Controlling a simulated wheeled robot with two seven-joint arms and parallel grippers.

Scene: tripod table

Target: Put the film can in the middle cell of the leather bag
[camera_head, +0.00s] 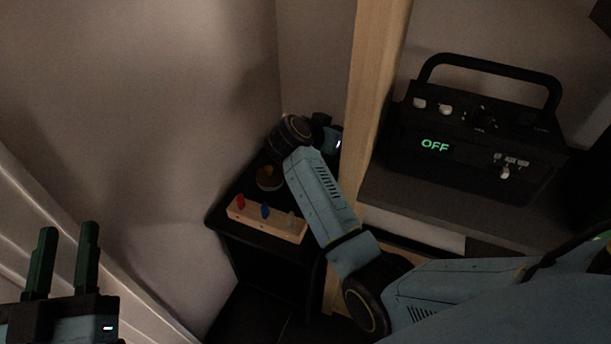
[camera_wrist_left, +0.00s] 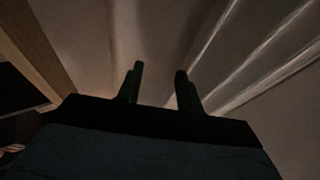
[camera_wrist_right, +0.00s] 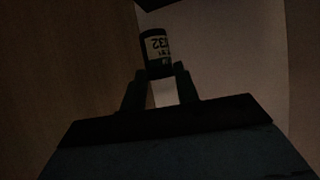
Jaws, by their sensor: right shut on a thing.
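The film can (camera_wrist_right: 156,50) shows in the right wrist view as a small dark cylinder with a pale label printed with dark characters. My right gripper (camera_wrist_right: 160,74) is shut on it, with a finger on each side of its near end. I cannot make out the leather bag in any view.
A small black table (camera_head: 219,220) holds a wooden block (camera_head: 280,224) with red and blue pegs and a round brownish thing (camera_head: 269,179). A wooden post (camera_head: 372,70) stands beside my right arm. A black radio (camera_head: 478,130) reading OFF sits on a dark shelf (camera_head: 400,195).

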